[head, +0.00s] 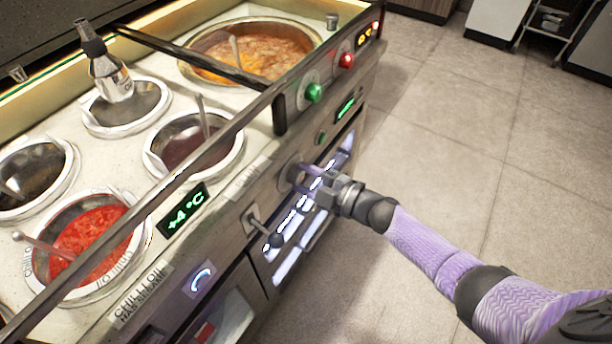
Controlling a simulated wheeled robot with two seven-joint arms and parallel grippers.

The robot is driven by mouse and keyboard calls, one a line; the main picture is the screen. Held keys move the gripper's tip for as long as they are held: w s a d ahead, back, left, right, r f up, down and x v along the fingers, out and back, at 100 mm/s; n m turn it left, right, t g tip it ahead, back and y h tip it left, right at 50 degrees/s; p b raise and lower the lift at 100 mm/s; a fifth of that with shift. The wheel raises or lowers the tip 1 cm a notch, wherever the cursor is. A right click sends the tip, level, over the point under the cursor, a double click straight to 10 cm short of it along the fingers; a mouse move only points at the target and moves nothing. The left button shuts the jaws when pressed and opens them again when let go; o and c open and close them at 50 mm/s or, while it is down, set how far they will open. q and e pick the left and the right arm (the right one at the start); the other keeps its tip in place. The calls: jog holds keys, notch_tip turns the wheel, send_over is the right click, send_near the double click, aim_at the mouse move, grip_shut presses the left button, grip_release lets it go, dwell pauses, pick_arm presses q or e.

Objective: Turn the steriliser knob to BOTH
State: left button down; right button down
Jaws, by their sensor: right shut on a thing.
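The steriliser knob (293,172) is a grey round control on the front panel, above a cabinet (285,262) glowing blue-white behind its slots. My right gripper (303,177) reaches it from the right and is shut on it. The fingers partly cover the knob, so its pointer and the setting marks around it cannot be read. My left gripper is not in view.
A lever with a dark ball end (265,230) sticks out left of the knob. Green (314,92) and red (347,60) buttons sit farther along the panel. A rail (170,205) runs above the sauce wells. The tiled floor (450,130) at right is clear.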

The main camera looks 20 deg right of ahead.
jog(key=shift+m, duration=1.9)
jog(key=shift+c, duration=0.9)
grip_release()
jog(key=shift+o, duration=0.2)
